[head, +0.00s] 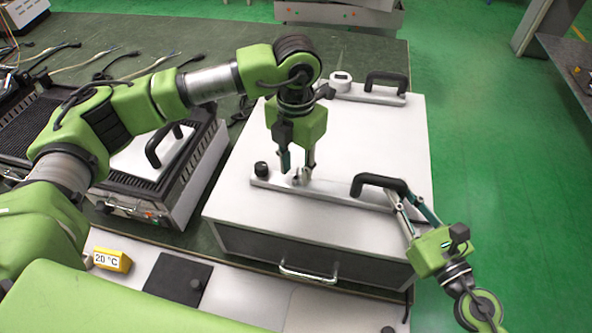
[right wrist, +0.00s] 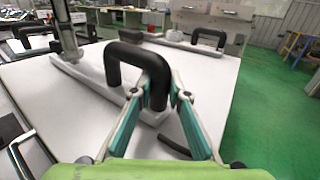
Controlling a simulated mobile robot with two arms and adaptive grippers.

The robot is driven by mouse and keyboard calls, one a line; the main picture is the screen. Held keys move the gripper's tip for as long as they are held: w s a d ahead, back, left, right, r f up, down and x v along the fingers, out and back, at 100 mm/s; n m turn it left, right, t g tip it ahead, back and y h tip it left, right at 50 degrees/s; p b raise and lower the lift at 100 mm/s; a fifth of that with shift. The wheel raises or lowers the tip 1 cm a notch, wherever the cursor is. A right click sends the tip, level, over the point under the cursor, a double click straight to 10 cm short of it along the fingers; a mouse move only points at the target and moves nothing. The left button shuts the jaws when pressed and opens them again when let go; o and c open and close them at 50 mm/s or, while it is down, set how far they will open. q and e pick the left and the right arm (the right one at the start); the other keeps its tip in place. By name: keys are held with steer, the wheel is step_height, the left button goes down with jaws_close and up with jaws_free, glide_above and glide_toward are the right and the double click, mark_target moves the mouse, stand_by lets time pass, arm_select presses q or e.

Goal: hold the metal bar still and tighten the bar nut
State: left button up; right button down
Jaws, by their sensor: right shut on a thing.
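The metal bar (head: 330,190) lies across the near part of the white heating box top, with a black knob at its left end and a black arched handle (head: 378,180) at its right. The bar nut, a small metal piece (head: 302,178), stands on the bar left of the middle. My left gripper (head: 297,168) points down just above the nut, fingers apart; whether they touch it is unclear. My right gripper (head: 396,196) is shut on the handle's right leg; the right wrist view shows this handle (right wrist: 128,50) between the fingertips (right wrist: 163,98) and the bar (right wrist: 85,78) beyond.
A second bar (head: 368,96) with a handle and a round white-topped piece lies at the back of the box. A grill-like unit (head: 190,175) stands at left. A yellow 20 °C sign (head: 112,260) and black plate (head: 178,279) are in front. The box top between the bars is clear.

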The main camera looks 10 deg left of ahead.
arm_select(q)
steer(key=shift+f, duration=0.8)
jaws_close()
